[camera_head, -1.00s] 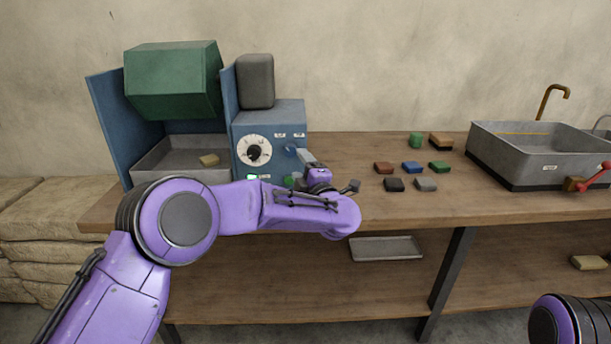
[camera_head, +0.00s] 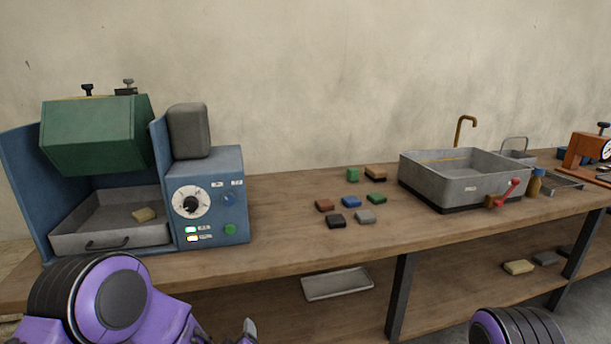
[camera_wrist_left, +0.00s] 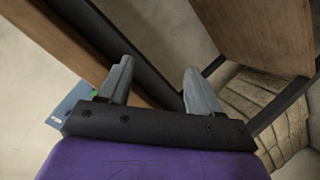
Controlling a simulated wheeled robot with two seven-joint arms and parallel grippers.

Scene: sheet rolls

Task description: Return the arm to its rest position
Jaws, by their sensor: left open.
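My left gripper (camera_head: 248,328) shows only as a grey fingertip at the bottom edge of the head view, below the front edge of the workbench (camera_head: 290,240). In the left wrist view my left gripper (camera_wrist_left: 158,80) has its two grey fingers spread apart with nothing between them. My purple left arm (camera_head: 110,300) is folded low at the bottom left, in front of the bench. My right arm (camera_head: 515,328) shows only as a purple and black joint at the bottom right; its gripper is out of view.
A blue machine (camera_head: 208,205) with a dial, a green hood (camera_head: 97,133) and a grey tray (camera_head: 110,237) holding a yellow block (camera_head: 144,214) stands left. Several small coloured blocks (camera_head: 350,202) lie mid-bench. A sink (camera_head: 462,185) stands right. A flat tray (camera_head: 337,284) lies on the lower shelf.

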